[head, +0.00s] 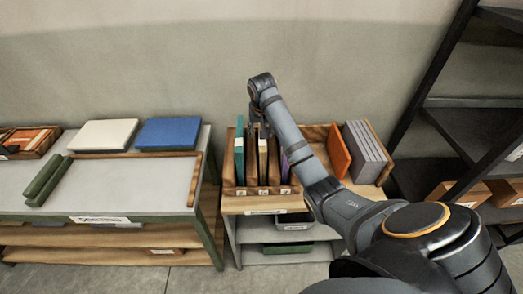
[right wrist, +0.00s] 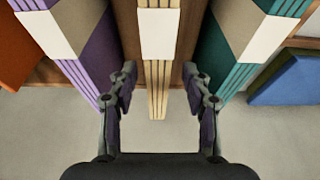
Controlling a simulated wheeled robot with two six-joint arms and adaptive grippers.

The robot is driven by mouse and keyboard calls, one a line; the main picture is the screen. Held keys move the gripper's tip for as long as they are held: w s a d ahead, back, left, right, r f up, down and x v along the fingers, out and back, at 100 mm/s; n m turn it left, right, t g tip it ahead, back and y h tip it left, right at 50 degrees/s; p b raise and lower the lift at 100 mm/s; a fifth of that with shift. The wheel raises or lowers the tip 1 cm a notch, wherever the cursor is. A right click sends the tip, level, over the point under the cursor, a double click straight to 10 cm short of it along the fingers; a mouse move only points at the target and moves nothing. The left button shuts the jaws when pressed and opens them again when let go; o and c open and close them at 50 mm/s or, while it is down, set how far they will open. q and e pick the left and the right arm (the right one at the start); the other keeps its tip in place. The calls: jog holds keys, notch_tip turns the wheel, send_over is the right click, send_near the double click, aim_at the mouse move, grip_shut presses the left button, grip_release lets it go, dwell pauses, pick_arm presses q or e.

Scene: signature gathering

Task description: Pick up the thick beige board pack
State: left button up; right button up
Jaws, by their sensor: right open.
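The beige board pack (head: 263,158) stands upright in the middle slot of a wooden rack (head: 240,191), between a teal pack (head: 239,158) and a purple pack (head: 285,166). In the right wrist view the beige pack (right wrist: 158,75) shows as layered pale sheets with a white label band. My right gripper (right wrist: 159,82) is open, one finger on each side of the beige pack in that view, with no visible contact. In the head view the gripper (head: 258,130) is at the beige pack's top, partly hiding it. My left gripper is out of view.
The purple (right wrist: 85,45) and teal (right wrist: 240,50) packs flank the fingers closely. An orange board (head: 339,152) and grey boards (head: 364,151) stand to the right. The left table (head: 130,178) bears a flat cream board (head: 103,134) and a blue one (head: 168,132). Dark shelving (head: 460,130) stands far right.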

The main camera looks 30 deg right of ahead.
jog(key=p+x, duration=0.1)
jog(key=x, duration=0.4)
jog(key=shift+s, duration=0.2)
jog(key=shift+c, duration=0.3)
jog(key=c, duration=0.9)
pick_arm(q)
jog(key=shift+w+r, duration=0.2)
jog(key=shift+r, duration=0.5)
pick_arm(e)
grip_shut()
jog(key=shift+r, duration=0.1)
